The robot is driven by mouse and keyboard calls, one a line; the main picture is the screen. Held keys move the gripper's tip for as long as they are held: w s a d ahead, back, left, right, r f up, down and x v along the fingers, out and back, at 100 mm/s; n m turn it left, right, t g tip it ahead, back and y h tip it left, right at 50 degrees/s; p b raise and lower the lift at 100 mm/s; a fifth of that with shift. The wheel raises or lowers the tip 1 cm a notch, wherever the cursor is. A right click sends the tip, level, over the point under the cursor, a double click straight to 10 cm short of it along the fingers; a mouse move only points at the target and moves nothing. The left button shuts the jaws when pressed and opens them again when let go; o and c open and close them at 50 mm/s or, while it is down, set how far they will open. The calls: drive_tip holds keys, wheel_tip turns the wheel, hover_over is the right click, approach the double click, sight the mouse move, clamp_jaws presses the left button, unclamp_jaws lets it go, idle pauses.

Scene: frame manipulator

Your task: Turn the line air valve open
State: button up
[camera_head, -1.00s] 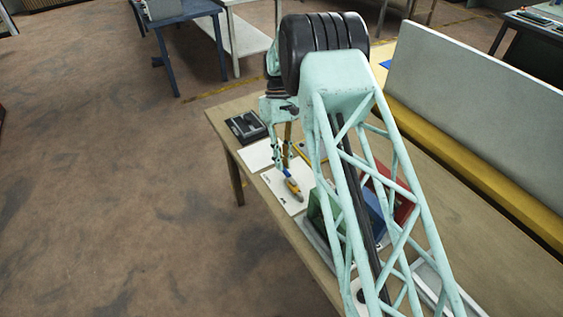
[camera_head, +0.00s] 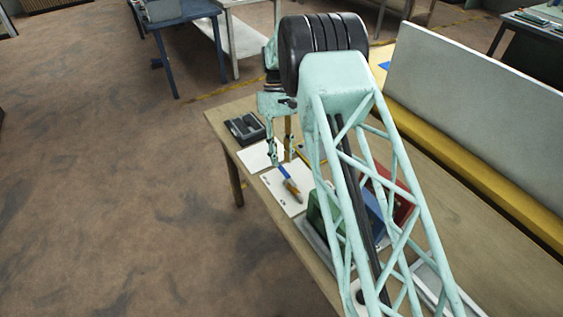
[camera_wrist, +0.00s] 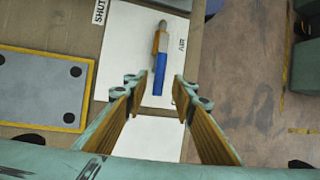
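The line air valve (camera_head: 291,186) has an orange-yellow body and a blue lever (camera_wrist: 158,80). It is on a white plate (camera_wrist: 128,45) with "AIR" printed to its right and "SHUT" to its left in the wrist view. The lever runs along the plate's length, its blue end toward my gripper. My gripper (camera_wrist: 156,88) is open, with the blue end between its two fingertips in the picture and a gap on each side. I cannot tell the height gap. In the head view my gripper (camera_head: 283,158) is just behind the valve.
A dark box (camera_head: 245,128) stands on the wooden table's far left corner. Green, blue and red panels (camera_head: 372,212) stand right of the valve, partly behind my arm. A grey panel with a yellow edge (camera_wrist: 38,87) lies left of the valve in the wrist view.

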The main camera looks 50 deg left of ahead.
drive_tip(key=v, duration=0.9)
drive_tip(key=shift+a+r, duration=0.1)
idle(0.3)
idle(0.4)
